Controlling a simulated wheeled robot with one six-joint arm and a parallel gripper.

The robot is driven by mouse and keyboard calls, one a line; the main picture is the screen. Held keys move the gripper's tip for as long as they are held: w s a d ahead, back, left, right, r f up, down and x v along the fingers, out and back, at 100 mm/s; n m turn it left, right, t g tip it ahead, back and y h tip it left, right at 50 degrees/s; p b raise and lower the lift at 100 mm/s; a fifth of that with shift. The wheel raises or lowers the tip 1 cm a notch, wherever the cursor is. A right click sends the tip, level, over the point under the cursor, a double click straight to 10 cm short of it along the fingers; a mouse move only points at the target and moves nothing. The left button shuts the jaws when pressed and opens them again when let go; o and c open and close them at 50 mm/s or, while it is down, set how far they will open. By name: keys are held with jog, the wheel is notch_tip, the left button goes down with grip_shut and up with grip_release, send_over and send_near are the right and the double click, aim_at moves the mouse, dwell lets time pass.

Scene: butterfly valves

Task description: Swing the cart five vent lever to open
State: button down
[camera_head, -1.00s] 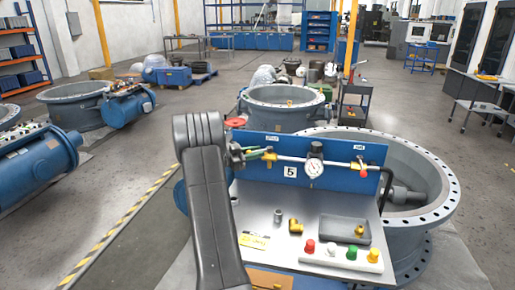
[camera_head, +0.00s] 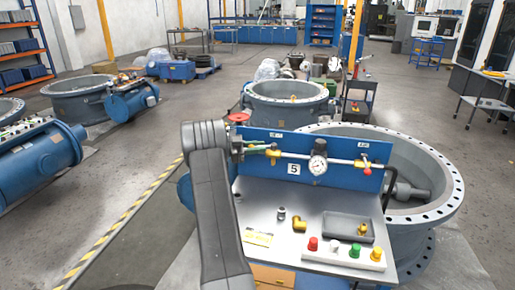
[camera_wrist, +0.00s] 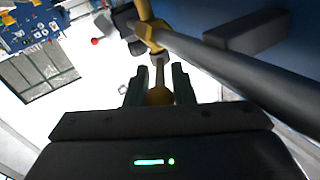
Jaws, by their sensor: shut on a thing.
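Cart five has a blue back panel (camera_head: 337,179) with a "5" plate (camera_head: 293,169) and a pipe with a gauge (camera_head: 318,165). A yellow valve (camera_head: 273,154) sits at the pipe's left end. At the right end is another valve with a red-tipped lever (camera_head: 367,171). The labels above both are too small to read. My gripper (camera_head: 254,148) is at the left valve, partly hidden by my arm. In the wrist view my gripper (camera_wrist: 157,88) is shut on the left valve's lever (camera_wrist: 160,72), its yellow knob (camera_wrist: 159,96) between the fingers.
The cart top (camera_head: 262,222) holds a brass elbow (camera_head: 300,224), a dark tray (camera_head: 346,228) and a strip of coloured buttons (camera_head: 343,252). A large flanged valve body (camera_head: 440,205) stands close behind at right. Open floor lies left, beyond a striped line (camera_head: 125,222).

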jog(key=c, duration=1.5)
grip_release()
jog(key=a+b, duration=0.2)
jog(key=a, duration=1.1)
jog(key=shift+s+a+b, duration=0.3)
jog(key=shift+a, duration=0.1)
